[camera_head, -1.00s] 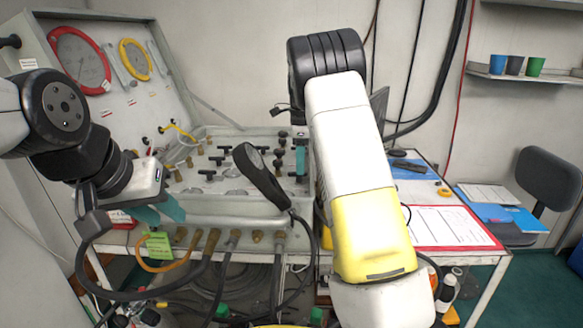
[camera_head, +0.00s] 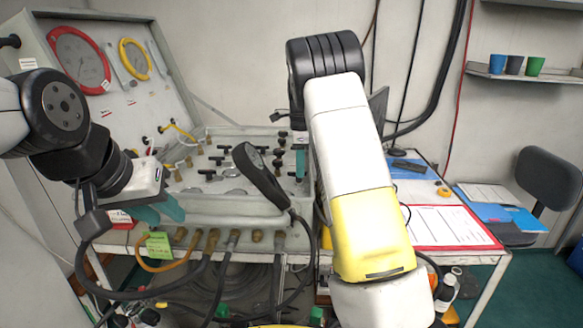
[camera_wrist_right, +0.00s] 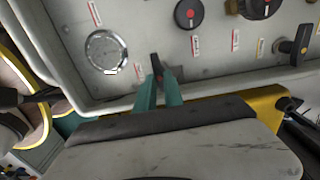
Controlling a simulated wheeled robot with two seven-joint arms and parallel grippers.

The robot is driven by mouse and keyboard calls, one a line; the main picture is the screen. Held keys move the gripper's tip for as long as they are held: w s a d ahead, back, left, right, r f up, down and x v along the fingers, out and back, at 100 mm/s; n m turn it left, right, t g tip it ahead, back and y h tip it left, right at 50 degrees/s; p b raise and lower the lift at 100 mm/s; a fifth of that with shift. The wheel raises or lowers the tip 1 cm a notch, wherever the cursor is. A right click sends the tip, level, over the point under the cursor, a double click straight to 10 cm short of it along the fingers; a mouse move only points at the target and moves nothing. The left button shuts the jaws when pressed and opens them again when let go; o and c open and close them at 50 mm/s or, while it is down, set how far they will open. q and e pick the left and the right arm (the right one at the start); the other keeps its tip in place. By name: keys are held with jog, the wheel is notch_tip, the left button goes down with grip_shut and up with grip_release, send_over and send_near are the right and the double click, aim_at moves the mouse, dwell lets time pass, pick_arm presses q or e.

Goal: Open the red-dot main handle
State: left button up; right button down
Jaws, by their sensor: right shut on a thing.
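The air panel (camera_head: 225,208) fills the middle of the head view, with several black handles on its top. In the right wrist view, a dark handle (camera_wrist_right: 157,64) with a reddish mark stands between the teal fingertips of my right gripper (camera_wrist_right: 159,82), which is shut on it. The fingers hide its lower part. In the head view, one teal finger of my right gripper (camera_head: 300,162) shows beside my arm; the rest is hidden. My left gripper (camera_head: 160,211) is open and empty in front of the panel's left side.
Beside the held handle are a round gauge (camera_wrist_right: 103,51), a red-dot knob (camera_wrist_right: 187,13) and a yellow-dot handle (camera_wrist_right: 296,46). Hoses hang below. A clipboard (camera_head: 440,226) lies on the right.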

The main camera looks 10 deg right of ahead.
jog(key=n, duration=0.4)
jog(key=shift+w+r, duration=0.1)
jog(key=n, duration=0.4)
jog(key=shift+w, duration=0.1)
jog(key=n, duration=0.5)
jog(key=shift+w+a+n, duration=0.1)
jog(key=shift+a+n, duration=0.05)
jog(key=shift+n, duration=1.85)
jog(key=c, duration=1.5)
grip_release()
jog(key=shift+o, duration=0.2)
